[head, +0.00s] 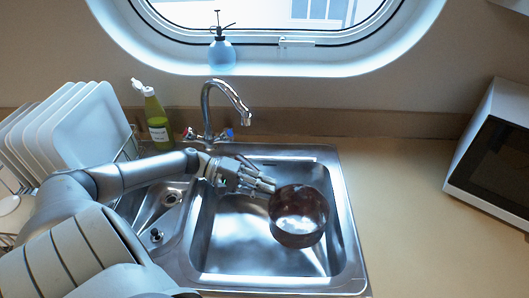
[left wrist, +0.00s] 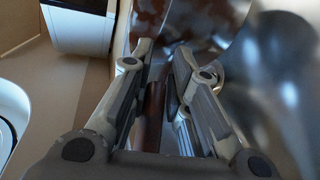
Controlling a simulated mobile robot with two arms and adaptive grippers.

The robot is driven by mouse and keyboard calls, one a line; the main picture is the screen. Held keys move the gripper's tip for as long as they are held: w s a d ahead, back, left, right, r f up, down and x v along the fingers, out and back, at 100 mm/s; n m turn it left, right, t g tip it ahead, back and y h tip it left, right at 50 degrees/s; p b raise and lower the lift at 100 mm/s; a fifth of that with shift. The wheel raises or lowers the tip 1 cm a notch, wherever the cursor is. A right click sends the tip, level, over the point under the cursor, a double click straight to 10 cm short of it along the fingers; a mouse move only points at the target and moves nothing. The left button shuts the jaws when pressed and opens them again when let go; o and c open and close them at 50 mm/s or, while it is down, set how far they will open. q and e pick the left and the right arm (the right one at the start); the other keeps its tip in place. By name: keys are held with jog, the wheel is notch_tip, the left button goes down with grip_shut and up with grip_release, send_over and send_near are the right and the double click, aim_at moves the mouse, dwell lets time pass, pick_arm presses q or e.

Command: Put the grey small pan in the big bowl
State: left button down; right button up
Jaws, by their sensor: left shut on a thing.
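A round, deep, glossy vessel (head: 299,214), dark brown-grey, is at the right side of the sink basin; I take it for the small pan. My left gripper (head: 270,186) reaches in from the left to its upper left rim. In the left wrist view my left gripper (left wrist: 160,70) is shut on a dark reddish-brown handle (left wrist: 153,112), with the vessel's shiny brown wall (left wrist: 160,18) beyond. I cannot tell if the vessel touches the basin floor. No separate big bowl can be made out. My right gripper is not in view.
The steel sink (head: 262,281) has a faucet (head: 207,105) behind it. White plates (head: 92,130) stand in a rack at the left, near a green bottle (head: 156,118). A microwave (head: 497,150) is at the right. The counter (head: 400,200) right of the sink is clear.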

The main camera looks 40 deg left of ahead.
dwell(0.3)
pick_arm(q)
jog(key=shift+f, duration=0.4)
jog(key=c, duration=1.4)
grip_release()
jog(key=shift+o, duration=0.3)
jog(key=shift+r, duration=0.1)
